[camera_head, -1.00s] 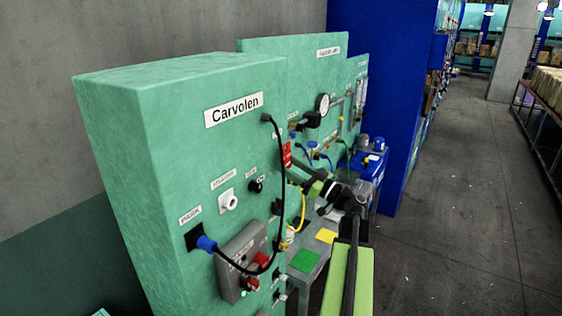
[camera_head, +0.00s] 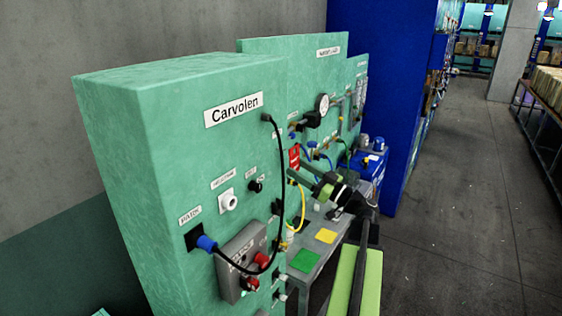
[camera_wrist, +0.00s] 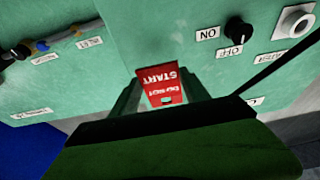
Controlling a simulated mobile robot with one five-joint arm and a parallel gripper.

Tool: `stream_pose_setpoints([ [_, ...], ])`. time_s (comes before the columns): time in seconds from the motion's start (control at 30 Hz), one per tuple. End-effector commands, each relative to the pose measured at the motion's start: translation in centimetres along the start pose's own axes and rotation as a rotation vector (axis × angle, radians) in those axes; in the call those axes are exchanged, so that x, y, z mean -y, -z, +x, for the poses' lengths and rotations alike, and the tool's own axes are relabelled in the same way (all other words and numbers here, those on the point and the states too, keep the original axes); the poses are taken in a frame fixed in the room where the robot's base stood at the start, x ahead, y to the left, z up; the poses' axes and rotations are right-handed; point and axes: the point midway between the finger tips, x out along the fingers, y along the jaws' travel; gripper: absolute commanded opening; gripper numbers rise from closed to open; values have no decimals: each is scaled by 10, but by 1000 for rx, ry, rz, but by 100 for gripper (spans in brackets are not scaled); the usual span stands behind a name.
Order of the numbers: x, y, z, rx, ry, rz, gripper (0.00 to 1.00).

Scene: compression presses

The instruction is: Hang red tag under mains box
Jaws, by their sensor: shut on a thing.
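The red tag (camera_head: 294,156) with white lettering is held at the tip of my gripper (camera_head: 300,172), beside the right edge of the Carvolen panel. In the wrist view the tag (camera_wrist: 162,86) sits between the two fingers of my gripper (camera_wrist: 160,98), its words upside down. A grey box (camera_head: 236,258) with red knobs is on the lower front of the panel; its label is too small to read, so I cannot confirm that it is the mains box. The tag is apart from this box, up and to the right in the picture.
A black cable (camera_head: 283,190) loops down the green Carvolen panel (camera_head: 160,120) from its upper right to a blue plug (camera_head: 206,243). A rotary switch (camera_wrist: 238,30) shows in the wrist view. A bench with green and yellow squares (camera_head: 305,261) stands beyond. The aisle floor (camera_head: 470,230) is clear.

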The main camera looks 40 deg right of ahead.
Motion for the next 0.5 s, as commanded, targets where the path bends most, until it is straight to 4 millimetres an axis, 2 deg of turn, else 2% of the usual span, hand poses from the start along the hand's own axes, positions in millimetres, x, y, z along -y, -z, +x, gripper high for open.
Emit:
stream_pose_setpoints([
  [0.33, 0, 1, -2, 0, 0, 0, 31],
  [0.5, 0, 3, -10, 0, -1, 0, 31],
])
